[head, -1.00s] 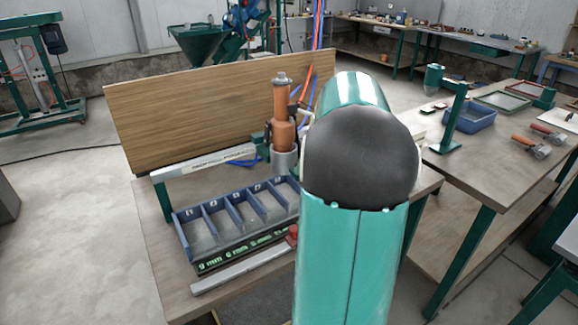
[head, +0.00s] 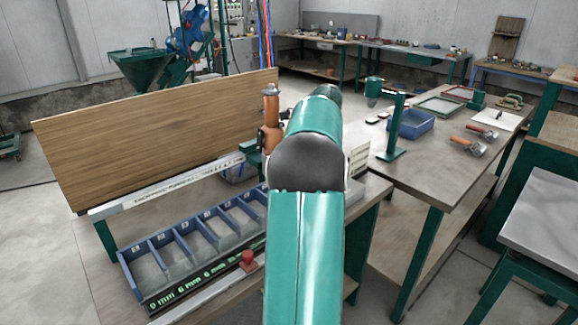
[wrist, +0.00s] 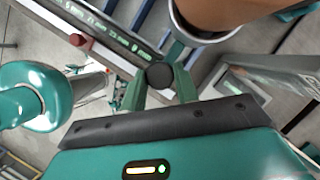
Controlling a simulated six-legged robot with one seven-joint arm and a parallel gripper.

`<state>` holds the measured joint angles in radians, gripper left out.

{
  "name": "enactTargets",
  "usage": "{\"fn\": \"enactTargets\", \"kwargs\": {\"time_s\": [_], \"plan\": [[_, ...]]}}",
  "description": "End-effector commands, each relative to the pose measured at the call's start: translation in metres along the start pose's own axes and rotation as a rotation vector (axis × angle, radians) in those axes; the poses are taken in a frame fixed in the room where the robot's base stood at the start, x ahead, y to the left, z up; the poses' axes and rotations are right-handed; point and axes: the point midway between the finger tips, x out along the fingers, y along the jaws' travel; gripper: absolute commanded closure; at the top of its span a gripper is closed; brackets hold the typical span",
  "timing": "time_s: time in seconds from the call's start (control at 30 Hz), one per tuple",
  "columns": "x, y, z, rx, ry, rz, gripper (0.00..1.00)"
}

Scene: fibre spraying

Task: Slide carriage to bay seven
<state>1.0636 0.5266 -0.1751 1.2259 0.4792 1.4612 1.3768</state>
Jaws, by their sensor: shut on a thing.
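In the wrist view, my gripper (wrist: 160,92) has its two green fingers closed on a dark round knob (wrist: 160,75). What the knob is fixed to is mostly hidden, so I cannot tell the carriage's outline. An orange tool (head: 271,120) stands upright on the bench in the head view. In the wrist view the orange tool (wrist: 215,12) sits in a grey cup just beyond my fingers. A row of blue open bays (head: 205,240) carries millimetre labels along its front. In the head view, my arm hides my gripper and the right end of the bays.
A red knob (head: 248,261) stands at the front of the bays; it also shows in the wrist view (wrist: 78,40). A wooden board (head: 160,140) stands behind the bays. A second bench (head: 440,160) at right holds a blue bin (head: 415,123) and a green post (head: 396,125).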

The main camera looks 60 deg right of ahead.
Motion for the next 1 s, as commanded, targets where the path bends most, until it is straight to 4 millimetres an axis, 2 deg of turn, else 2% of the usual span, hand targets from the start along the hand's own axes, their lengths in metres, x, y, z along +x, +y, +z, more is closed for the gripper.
{"fn": "enactTargets", "kwargs": {"time_s": [0.53, 0.57, 0.63, 0.67, 1.0], "plan": [[-0.0021, -0.0028, -0.0013, 0.001, 0.001, -0.01, 1.0], [-0.0022, -0.0028, -0.0014, 0.001, 0.001, -0.011, 0.66], [-0.002, -0.0024, -0.0015, 0.001, 0.001, -0.009, 0.52], [-0.0018, -0.0022, -0.0014, 0.001, 0.001, -0.008, 0.48], [-0.0036, -0.002, -0.0011, 0.0, 0.0, -0.003, 0.48]]}}
